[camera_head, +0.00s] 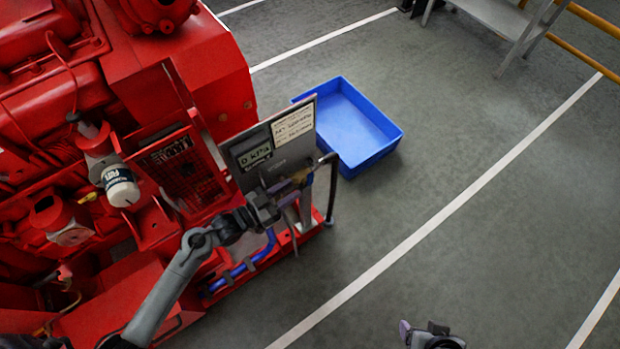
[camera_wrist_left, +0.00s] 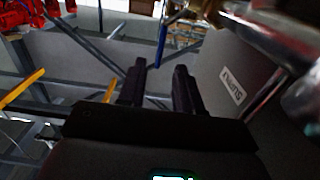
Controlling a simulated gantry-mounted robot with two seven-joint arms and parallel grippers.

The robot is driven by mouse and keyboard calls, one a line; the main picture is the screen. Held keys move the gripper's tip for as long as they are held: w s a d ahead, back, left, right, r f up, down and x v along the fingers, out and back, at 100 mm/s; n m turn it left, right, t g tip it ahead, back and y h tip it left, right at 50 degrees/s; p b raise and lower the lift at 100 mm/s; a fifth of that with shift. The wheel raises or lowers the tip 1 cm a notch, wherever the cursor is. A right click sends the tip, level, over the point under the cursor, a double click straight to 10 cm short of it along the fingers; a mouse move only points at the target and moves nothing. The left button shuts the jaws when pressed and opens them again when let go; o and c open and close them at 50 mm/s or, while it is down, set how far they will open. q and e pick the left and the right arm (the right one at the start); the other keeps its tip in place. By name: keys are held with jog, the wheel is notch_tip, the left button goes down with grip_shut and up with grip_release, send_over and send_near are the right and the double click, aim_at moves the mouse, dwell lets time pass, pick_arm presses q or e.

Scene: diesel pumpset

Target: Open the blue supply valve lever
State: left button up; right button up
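My left gripper (camera_head: 285,190) is at the front of the grey panel on the red pumpset, close to its lower edge. In the left wrist view its two dark fingers (camera_wrist_left: 159,88) stand apart with a gap between them, and nothing shows gripped. A blue upright bar (camera_wrist_left: 161,45) shows beyond the gap; I cannot tell if it is the lever or background. A blue pipe (camera_head: 245,266) runs low along the pumpset, below the left gripper. The blue supply valve lever is not clearly seen in the head view. My right gripper (camera_head: 425,335) is partly visible at the bottom edge, away from the pumpset.
The grey panel (camera_head: 252,157) carries labels and a pressure reading. A dark bent pipe (camera_head: 332,190) stands just right of the left gripper. A blue bin (camera_head: 345,120) lies on the floor behind the panel. The floor to the right is clear with white lines.

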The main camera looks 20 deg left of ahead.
aim_at(310, 183)
pick_arm(q)
jog(key=b+x, duration=0.1)
jog(key=x, duration=0.6)
jog(key=shift+w+d, duration=0.2)
jog(key=shift+w, duration=0.05)
grip_shut()
